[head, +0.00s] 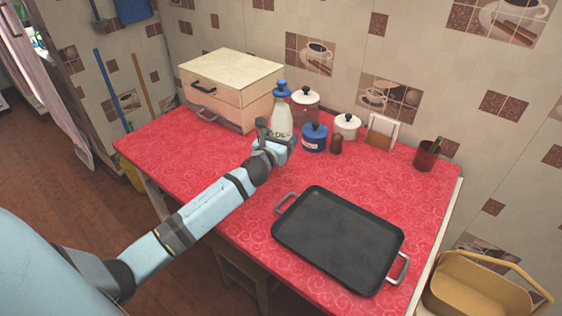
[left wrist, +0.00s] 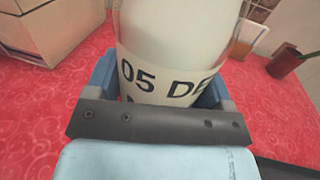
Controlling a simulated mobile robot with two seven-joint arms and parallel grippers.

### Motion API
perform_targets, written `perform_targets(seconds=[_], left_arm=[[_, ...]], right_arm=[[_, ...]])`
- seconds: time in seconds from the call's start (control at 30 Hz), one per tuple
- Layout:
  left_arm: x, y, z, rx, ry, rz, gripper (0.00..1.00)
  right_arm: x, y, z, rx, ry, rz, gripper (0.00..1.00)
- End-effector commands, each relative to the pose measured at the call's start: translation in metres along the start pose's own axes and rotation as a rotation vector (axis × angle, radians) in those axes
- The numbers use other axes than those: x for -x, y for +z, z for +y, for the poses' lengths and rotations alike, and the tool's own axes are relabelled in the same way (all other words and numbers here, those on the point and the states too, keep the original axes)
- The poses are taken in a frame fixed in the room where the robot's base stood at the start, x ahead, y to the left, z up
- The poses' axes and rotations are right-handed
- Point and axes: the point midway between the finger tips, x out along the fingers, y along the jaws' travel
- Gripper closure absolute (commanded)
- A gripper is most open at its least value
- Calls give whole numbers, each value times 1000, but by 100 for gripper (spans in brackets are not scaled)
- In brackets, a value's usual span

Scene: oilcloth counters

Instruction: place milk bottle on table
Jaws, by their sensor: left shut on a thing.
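The milk bottle (head: 281,118) is pale with a blue cap and stands upright in my left gripper (head: 273,142). My left gripper is shut on its lower part. In the left wrist view the bottle (left wrist: 178,40) fills the middle, with a printed label between the fingers. The table (head: 240,235) has a red patterned oilcloth and lies under the gripper. I cannot tell whether the bottle's base touches the cloth. My right gripper is not in view.
A black tray (head: 338,240) with metal handles lies at the front right. A bread box (head: 228,85) stands behind left. Several canisters, including a blue one (head: 314,137), stand close right of the bottle. Cloth left of the tray is clear.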

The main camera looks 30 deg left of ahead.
Motion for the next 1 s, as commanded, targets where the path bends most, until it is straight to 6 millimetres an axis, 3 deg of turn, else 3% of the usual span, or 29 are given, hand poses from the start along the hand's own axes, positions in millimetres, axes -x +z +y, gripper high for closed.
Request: perform_targets(seconds=[0.1,0.4,0.63,1.0], left_arm=[[0,-23,0,3,2,-2,79],[-1,-41,0,1,0,-5,79],[0,-71,0,1,1,-4,79],[-1,-75,0,-1,0,-4,79]], right_arm=[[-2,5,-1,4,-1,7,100],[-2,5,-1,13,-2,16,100],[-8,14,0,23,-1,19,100],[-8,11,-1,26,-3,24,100]])
